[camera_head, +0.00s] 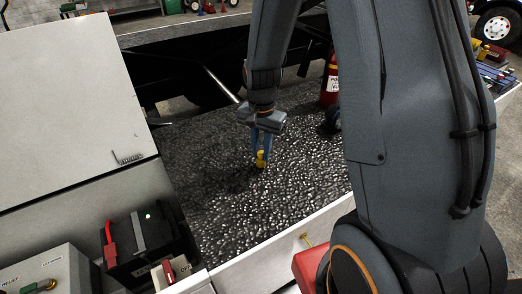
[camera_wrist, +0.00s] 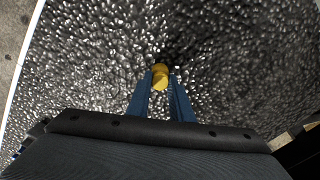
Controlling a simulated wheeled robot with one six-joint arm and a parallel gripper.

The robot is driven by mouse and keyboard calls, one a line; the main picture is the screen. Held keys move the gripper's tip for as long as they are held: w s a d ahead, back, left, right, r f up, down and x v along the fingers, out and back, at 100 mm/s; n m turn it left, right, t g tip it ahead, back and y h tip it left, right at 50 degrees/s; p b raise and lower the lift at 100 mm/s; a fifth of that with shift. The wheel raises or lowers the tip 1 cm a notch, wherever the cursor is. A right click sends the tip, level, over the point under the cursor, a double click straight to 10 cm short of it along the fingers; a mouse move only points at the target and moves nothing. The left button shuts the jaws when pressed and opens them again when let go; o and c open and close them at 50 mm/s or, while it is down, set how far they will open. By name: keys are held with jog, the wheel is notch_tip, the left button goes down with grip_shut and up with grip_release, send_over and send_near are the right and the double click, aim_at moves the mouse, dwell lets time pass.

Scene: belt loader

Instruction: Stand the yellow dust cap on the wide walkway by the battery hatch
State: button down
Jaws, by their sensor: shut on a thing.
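The yellow dust cap (camera_head: 261,159) is between the blue fingertips of my gripper (camera_head: 262,150), over the dark textured walkway (camera_head: 220,200). In the wrist view the cap (camera_wrist: 160,76) sits between the two finger ends of my gripper (camera_wrist: 160,84), which are shut on it. The cap is at or very near the walkway surface (camera_wrist: 80,70); I cannot tell whether it touches. The battery hatch area (camera_head: 145,240) is at the lower left, with a black battery box, a red connector and a green light.
A red extinguisher (camera_head: 330,80) stands at the walkway's far right. A white cabinet (camera_head: 65,90) borders it on the left. A pale edge (camera_head: 275,245) runs along the near side. The walkway around the cap is bare.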

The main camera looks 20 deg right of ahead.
aim_at(262, 152)
jog(key=shift+f, duration=0.3)
jog(key=shift+f, duration=0.1)
jog(key=c, duration=1.6)
grip_release()
notch_tip(262, 152, up, 11)
jog(key=b, duration=0.2)
jog(key=s+n, duration=0.3)
jog(key=s, duration=0.1)
jog(key=s+f+n, duration=0.1)
jog(key=s+n, duration=0.2)
jog(key=s, duration=0.2)
jog(key=s+f+n, duration=0.1)
jog(key=s+n, duration=0.2)
jog(key=s, duration=0.1)
jog(key=shift+s+a+f+t, duration=0.2)
jog(key=shift+a+f+t, duration=0.05)
jog(key=shift+a+t, duration=0.15)
